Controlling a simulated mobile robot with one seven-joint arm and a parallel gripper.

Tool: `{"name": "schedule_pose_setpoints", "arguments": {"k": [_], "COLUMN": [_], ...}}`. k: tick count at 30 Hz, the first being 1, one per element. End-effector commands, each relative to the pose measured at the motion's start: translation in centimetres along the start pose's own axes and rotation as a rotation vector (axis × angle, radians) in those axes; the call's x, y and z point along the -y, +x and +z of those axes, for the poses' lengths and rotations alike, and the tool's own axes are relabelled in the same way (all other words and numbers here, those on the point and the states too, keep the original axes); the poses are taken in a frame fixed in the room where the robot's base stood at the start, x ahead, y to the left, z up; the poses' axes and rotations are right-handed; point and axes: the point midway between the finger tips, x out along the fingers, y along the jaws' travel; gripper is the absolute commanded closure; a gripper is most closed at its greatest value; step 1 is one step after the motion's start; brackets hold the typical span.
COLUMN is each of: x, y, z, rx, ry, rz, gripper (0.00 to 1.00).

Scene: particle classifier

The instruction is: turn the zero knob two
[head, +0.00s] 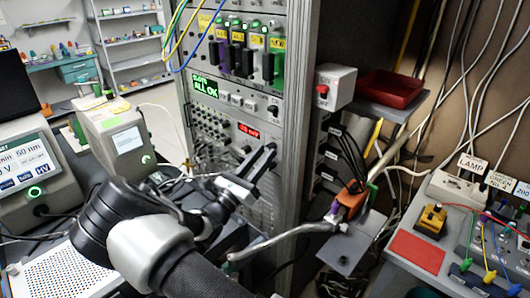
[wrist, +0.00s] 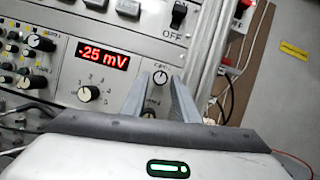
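A small round knob (wrist: 160,77) shows between my fingertips in the wrist view, on the panel right of the red "-25 mV" display (wrist: 103,57). Its label is too small or hidden to read. My gripper (wrist: 163,82) is open, with one finger on each side of this knob. I cannot tell whether the fingers touch it. A second knob (wrist: 88,94) with numbers around it sits below the display. In the head view, my gripper (head: 262,163) reaches the rack front just below the red display (head: 249,131) and hides the knob there.
A black OFF rocker switch (wrist: 179,15) sits above the knob. More dials (wrist: 40,44) lie to the left. In the head view, a grey shelf (head: 352,246) with an orange item (head: 351,198) stands right of the rack. A red tray (head: 389,89) is higher up.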

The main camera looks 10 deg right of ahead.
Motion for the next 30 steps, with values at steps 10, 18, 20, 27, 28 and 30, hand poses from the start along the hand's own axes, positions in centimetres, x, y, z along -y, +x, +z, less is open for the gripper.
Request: {"name": "schedule_pose_setpoints", "arguments": {"k": [10,18,20,27,28,30], "x": [-0.03,-0.01,-0.01,-0.05,-0.05,-0.08], "y": [1.32,1.29,1.29,1.23,1.22,1.2], "z": [-0.02,-0.02,-0.03,-0.13,-0.15,-0.21], "rx": [-0.001,-0.001,-0.001,-0.001,-0.001,-0.001], "ry": [0.0,0.0,0.0,0.026,0.034,0.059], "rz": [0.001,0.001,0.001,-0.01,-0.014,-0.025], "gripper": [0.73,1.0,1.0,1.0,1.0,1.0]}}
